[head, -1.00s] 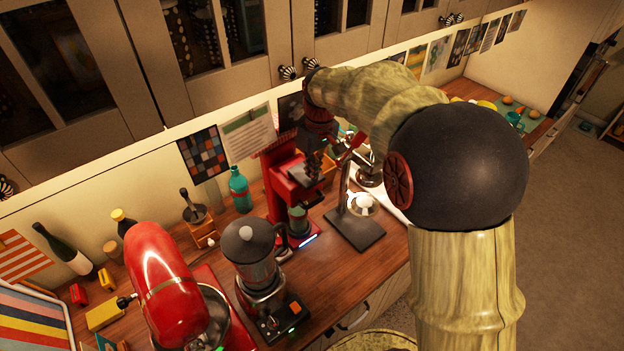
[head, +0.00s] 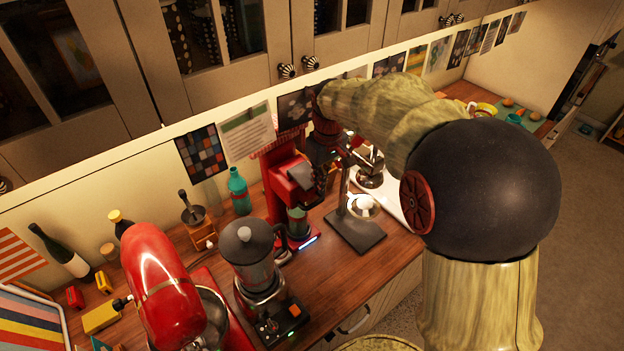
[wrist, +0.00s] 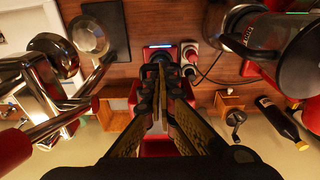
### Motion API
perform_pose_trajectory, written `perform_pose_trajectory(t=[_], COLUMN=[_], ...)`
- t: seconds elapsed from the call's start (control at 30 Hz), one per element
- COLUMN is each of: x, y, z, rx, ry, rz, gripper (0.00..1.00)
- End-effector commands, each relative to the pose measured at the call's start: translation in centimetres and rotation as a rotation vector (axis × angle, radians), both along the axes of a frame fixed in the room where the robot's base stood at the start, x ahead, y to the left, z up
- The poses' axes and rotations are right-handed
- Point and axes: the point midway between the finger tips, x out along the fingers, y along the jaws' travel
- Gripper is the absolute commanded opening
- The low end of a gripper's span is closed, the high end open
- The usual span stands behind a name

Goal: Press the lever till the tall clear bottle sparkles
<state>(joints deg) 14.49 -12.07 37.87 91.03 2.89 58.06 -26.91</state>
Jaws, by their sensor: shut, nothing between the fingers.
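A red soda machine (head: 276,190) stands upright against the back wall, with a lit blue-white strip (head: 308,243) on its base. A tall clear bottle (head: 298,222) stands in it under the dark-topped head; whether it holds bubbles is too small to tell. I cannot make out the lever clearly; my gripper covers that part. My gripper (head: 322,172) is shut and empty, at the right side of the machine's head. In the wrist view my fingers (wrist: 165,75) meet over the machine, and its lit strip (wrist: 158,46) shows just past the tips.
A black-based stand (head: 355,232) is close to the right of the machine. A teal bottle (head: 239,192) is behind left. Cupboards hang above.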

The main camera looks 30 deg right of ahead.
Motion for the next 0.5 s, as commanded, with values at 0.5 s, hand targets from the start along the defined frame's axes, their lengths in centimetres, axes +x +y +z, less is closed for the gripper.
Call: perform_pose_trajectory(t=[0.5], x=[-0.1], y=[-0.1], z=[3.0], rx=[-0.001], ry=[-0.003], rz=[0.001], gripper=[0.0])
